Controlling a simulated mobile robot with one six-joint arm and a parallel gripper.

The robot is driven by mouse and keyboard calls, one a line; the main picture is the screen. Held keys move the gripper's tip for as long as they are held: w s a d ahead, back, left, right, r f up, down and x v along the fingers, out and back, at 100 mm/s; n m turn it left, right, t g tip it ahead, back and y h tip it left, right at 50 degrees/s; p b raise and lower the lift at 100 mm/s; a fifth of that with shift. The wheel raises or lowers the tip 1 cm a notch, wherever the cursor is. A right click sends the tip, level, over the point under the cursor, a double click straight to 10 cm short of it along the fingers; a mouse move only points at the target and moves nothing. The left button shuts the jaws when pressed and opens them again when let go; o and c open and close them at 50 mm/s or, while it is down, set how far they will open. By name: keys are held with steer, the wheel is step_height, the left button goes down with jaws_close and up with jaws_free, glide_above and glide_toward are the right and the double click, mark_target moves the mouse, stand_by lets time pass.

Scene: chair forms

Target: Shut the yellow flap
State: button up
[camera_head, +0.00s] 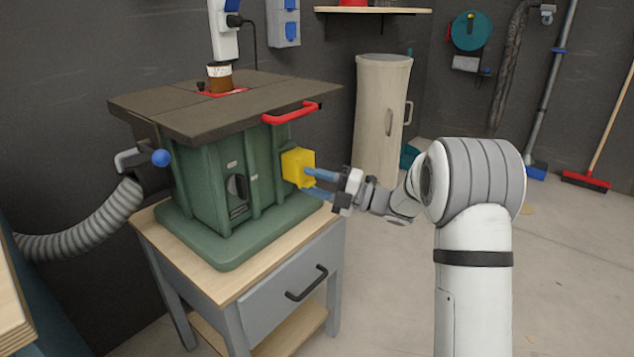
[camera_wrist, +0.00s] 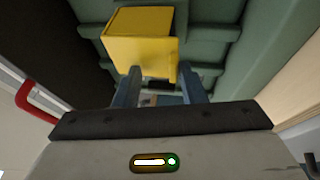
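The yellow flap (camera_head: 297,168) is on the right side of the green machine body (camera_head: 215,185), below the red handle. It looks boxy and stands out from the green wall; I cannot tell how far open it is. My gripper (camera_head: 308,180) has its two blue fingers apart, their tips close to the flap's right side. In the wrist view the flap (camera_wrist: 140,38) is ahead of my gripper (camera_wrist: 159,80), and its lower edge overlaps the finger tips. Nothing is visibly held between the fingers. I cannot tell whether they touch the flap.
The machine's dark table top (camera_head: 220,100) overhangs above, with a red handle (camera_head: 290,113) at its edge. A wooden stand with a grey drawer (camera_head: 290,290) is below. The floor at right is mostly clear.

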steer(key=shift+w+a+r, duration=0.1)
steer(key=shift+w+r, duration=0.05)
steer(key=shift+r, duration=0.4)
steer(key=f+p+v, duration=0.1)
steer(key=v, duration=0.7)
steer(key=shift+p, duration=0.4)
